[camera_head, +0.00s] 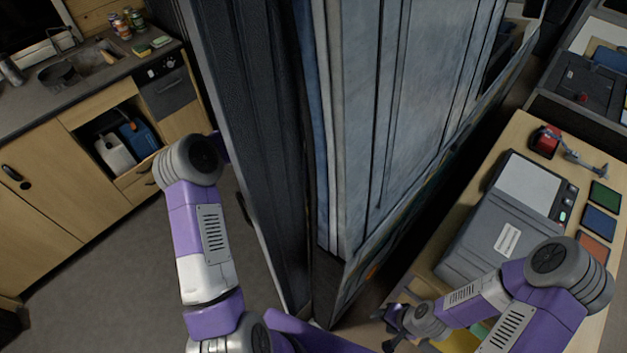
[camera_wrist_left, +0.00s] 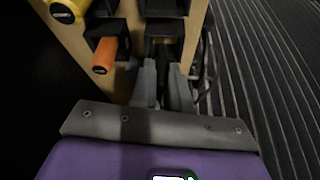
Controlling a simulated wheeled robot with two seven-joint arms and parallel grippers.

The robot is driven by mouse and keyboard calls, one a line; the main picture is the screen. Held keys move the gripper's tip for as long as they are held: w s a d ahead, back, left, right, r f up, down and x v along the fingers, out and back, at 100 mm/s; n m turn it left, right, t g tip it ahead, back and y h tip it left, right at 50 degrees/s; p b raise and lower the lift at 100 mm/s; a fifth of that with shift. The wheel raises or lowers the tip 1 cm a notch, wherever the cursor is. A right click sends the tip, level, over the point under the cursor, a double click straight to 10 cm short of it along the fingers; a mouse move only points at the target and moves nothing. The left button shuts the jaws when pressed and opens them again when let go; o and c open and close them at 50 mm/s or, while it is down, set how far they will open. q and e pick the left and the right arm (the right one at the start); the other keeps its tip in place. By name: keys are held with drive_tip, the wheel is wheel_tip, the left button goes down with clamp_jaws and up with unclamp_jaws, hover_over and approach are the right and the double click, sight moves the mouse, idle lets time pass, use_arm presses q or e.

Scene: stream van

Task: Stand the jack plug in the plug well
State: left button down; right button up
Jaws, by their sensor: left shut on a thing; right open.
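In the left wrist view, my left gripper (camera_wrist_left: 163,82) is shut, its two grey fingers close together in front of a wooden rack with black square holders. A narrow dark thing shows between the fingers, likely the jack plug; its shape is mostly hidden in shadow. The black square holder (camera_wrist_left: 165,30) straight ahead of the fingers may be the plug well, but I cannot tell for sure. In the head view, my left gripper is out of sight. My right gripper (camera_head: 393,322) is open and empty, low at the near left of the right worktop.
An orange handle (camera_wrist_left: 104,56) and a yellow handle (camera_wrist_left: 66,10) stick out of holders left of my left fingers. In the head view, a tall partition (camera_head: 380,110) splits the space. The worktop (camera_head: 478,178) at right carries a grey case (camera_head: 490,232) and coloured pads.

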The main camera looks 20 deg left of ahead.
use_arm(q)
drive_tip(key=shift+f, duration=0.45)
drive_tip(key=shift+s+a+f+b, duration=0.1)
drive_tip(key=shift+a+f+b, duration=0.05)
drive_tip(key=shift+f+b, duration=0.45)
drive_tip(key=c, duration=1.1)
unclamp_jaws()
drive_tip(key=shift+r+p, duration=0.35)
drive_tip(key=shift+p, duration=0.1)
drive_tip(key=p+v, duration=0.1)
drive_tip(key=v, duration=1.1)
drive_tip(key=shift+d+r, duration=0.25)
drive_tip(key=shift+r, duration=0.2)
